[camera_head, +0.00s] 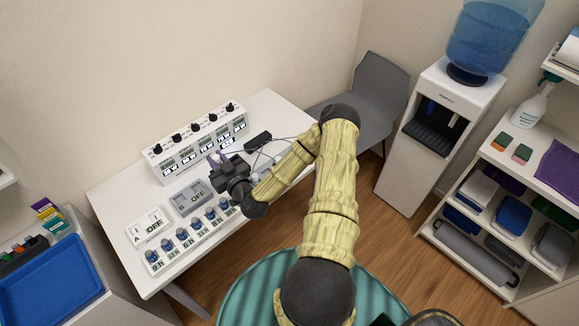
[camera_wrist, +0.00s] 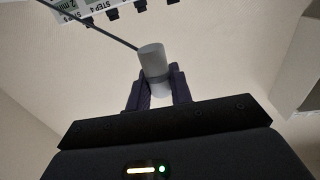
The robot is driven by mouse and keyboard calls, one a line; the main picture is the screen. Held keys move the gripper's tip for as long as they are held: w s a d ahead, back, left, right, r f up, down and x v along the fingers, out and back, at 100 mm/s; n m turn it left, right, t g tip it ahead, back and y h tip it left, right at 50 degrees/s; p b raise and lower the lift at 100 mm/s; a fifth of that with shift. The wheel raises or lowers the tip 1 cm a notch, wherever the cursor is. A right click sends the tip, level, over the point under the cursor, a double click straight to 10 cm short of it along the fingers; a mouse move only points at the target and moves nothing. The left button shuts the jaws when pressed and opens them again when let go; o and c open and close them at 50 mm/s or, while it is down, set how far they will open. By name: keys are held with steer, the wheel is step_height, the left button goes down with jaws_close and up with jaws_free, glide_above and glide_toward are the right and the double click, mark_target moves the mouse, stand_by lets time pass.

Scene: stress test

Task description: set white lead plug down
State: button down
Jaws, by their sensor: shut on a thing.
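The white lead plug (camera_wrist: 152,62) is a pale grey-white cylinder in the wrist view, with a dark lead (camera_wrist: 92,24) running from it to the upper left. My gripper (camera_wrist: 158,90) is shut on it, one dark purple finger on each side. In the head view my gripper (camera_head: 217,160) is over the white table (camera_head: 115,192), in front of the white step panel (camera_head: 186,162). The plug is hard to make out there, and I cannot tell its height above the table.
A grey switch box B (camera_head: 190,198), a white switch box A (camera_head: 147,225) and a strip of several blue-capped knobs (camera_head: 193,240) occupy the table's front. A black block (camera_head: 258,140) with thin leads lies to the right. A grey chair (camera_head: 375,85) stands beyond.

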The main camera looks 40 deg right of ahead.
steer(key=s+d+f+h+b, duration=0.1)
steer(key=d+f+b, duration=0.1)
steer(key=d+b, duration=0.9)
steer(key=s+d+f+m+h+b, duration=0.1)
steer(key=d+f+b, duration=0.1)
steer(key=d+b, duration=1)
steer(key=d, duration=0.4)
steer(key=shift+f, duration=0.15)
step_height(320, 180, down, 6)
steer(key=shift+r+b, duration=0.1)
steer(key=shift+b, duration=0.35)
steer(key=shift+f, duration=2.1)
steer(key=shift+f+b, duration=0.25)
steer(key=shift+b, duration=0.05)
